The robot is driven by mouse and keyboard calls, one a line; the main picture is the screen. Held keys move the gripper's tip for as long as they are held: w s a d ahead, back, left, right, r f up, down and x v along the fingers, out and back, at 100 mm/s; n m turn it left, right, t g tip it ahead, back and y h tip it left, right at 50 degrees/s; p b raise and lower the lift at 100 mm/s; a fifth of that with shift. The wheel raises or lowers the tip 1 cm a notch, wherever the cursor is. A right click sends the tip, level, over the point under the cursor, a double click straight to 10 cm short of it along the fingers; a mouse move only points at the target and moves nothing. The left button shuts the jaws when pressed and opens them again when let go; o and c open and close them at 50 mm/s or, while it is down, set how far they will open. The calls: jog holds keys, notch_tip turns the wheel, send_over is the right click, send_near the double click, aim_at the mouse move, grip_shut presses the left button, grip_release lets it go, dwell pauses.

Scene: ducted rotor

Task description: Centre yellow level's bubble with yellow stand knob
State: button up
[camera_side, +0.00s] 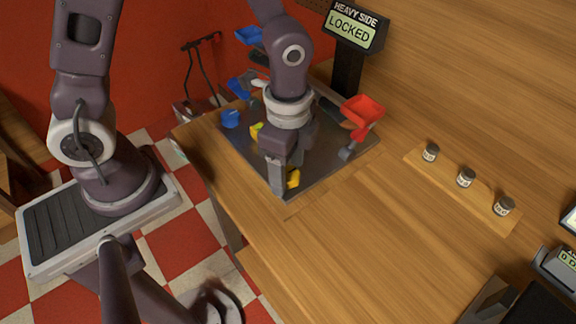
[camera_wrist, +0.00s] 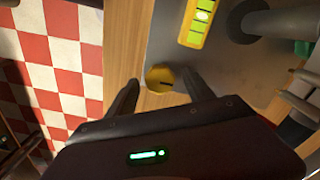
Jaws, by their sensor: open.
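The yellow stand knob (camera_wrist: 160,78) is round with a dark mark on its face, and sits near the edge of the grey metal plate. My gripper (camera_wrist: 160,90) is open, with one finger on each side of the knob and visible gaps; contact is not seen. The yellow level (camera_wrist: 192,38) lies above the knob in the wrist view, with a bright bubble (camera_wrist: 203,16) in its green vial. Its upper end is cut off, so I cannot tell whether the bubble is centred. In the side view my gripper points down by the knob (camera_side: 294,178); the level (camera_side: 256,131) is partly hidden.
The grey plate (camera_side: 350,150) lies on the wooden table. A sign (camera_side: 354,27) reads "HEAVY SIDE LOCKED". Three small jars (camera_side: 466,178) stand on a board at right. The front tabletop is clear.

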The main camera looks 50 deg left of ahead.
grip_shut()
dwell(0.3)
jog(key=n, duration=0.4)
jog(key=shift+n, duration=0.4)
jog(key=n, duration=0.4)
jog(key=shift+n, duration=0.4)
grip_release()
dwell(0.3)
